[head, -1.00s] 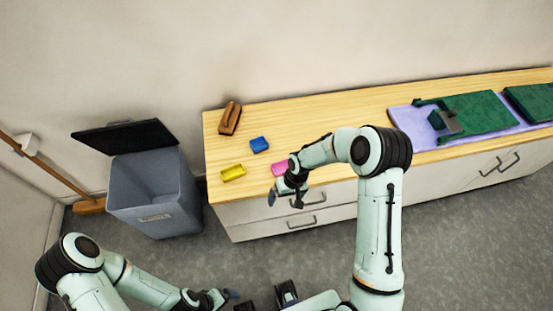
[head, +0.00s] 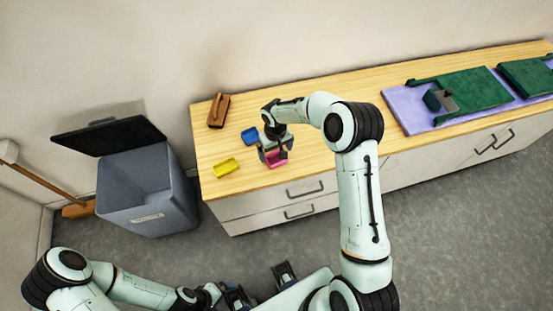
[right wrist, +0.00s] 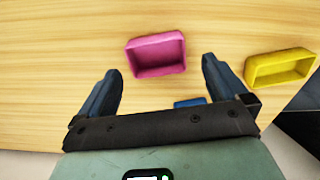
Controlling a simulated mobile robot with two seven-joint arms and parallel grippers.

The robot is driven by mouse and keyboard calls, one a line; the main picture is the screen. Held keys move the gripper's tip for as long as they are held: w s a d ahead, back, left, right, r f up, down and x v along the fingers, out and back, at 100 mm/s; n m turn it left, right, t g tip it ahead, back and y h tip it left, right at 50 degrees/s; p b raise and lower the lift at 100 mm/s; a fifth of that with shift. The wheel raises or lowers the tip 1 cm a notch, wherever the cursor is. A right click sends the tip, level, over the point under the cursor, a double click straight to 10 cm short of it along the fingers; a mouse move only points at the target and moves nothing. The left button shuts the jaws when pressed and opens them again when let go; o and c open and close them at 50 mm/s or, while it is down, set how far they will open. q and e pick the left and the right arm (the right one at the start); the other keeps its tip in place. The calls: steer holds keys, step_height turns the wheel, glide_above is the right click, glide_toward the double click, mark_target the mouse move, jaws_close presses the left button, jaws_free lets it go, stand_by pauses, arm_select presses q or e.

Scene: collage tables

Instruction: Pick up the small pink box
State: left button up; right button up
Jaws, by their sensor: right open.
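The small pink box (head: 276,158) is on the wooden counter, under my right gripper, which partly covers it in the head view. In the right wrist view the pink box (right wrist: 157,57) is an open tray shape just beyond and between the fingertips. My right gripper (right wrist: 158,67) is open with nothing between its fingers; in the head view the right gripper (head: 273,152) points down over the box. My left gripper (head: 212,292) is low at the bottom of the head view, away from the counter, and its fingers are unclear.
A yellow box (head: 226,167) and a blue box (head: 250,136) are close by on the counter (head: 340,115). A brown wooden object (head: 219,110) is behind them. A grey bin (head: 150,205) with its lid raised stands left. Green items (head: 470,90) lie on purple cloth at right.

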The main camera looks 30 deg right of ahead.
mark_target(276, 159)
steer(key=f, duration=0.4)
steer(key=shift+w+d+f, duration=0.2)
steer(key=shift+d+f, duration=0.05)
steer(key=shift+c, duration=0.3)
steer(key=c, duration=0.8)
